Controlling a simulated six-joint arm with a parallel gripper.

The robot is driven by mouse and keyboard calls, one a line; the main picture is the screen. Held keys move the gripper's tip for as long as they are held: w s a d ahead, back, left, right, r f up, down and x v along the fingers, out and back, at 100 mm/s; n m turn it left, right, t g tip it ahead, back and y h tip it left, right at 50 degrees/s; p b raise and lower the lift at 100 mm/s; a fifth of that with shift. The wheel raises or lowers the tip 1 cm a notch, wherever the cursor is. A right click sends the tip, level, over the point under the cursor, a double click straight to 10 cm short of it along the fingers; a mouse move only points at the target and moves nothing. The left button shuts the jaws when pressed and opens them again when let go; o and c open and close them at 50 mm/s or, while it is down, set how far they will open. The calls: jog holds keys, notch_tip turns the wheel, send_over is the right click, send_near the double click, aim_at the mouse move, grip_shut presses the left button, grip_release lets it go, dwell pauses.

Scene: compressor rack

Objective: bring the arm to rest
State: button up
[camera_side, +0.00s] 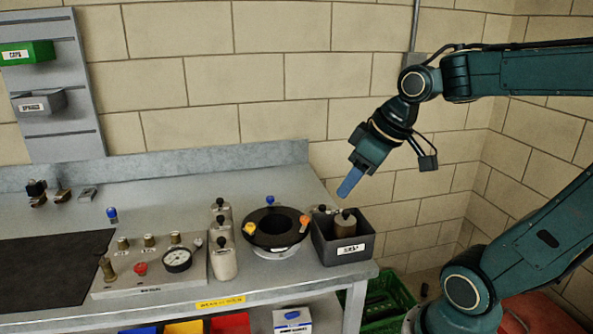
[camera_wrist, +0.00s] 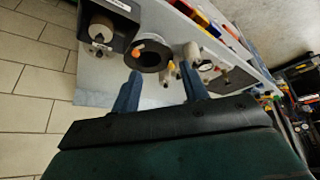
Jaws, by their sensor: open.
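My gripper (camera_side: 350,184) has blue fingers and hangs in the air above the right end of the bench, higher than the dark bin and the round black ring. In the wrist view its two fingers (camera_wrist: 160,88) stand apart with nothing between them. My green arm reaches in from the right side and is bent at the elbow. The gripper touches nothing that I can see.
Below the gripper are a dark labelled bin (camera_side: 343,255) with bottles in it and a black ring (camera_side: 276,228) with coloured knobs. Pale bottles (camera_side: 223,260) and a gauge panel (camera_side: 151,262) stand left. The wall (camera_side: 280,95) is behind. A green crate (camera_side: 385,296) is on the floor.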

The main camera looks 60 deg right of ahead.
jog(key=s+a, duration=0.5)
jog(key=shift+s+a+f, duration=0.25)
jog(key=shift+s, duration=0.1)
dwell(1.6)
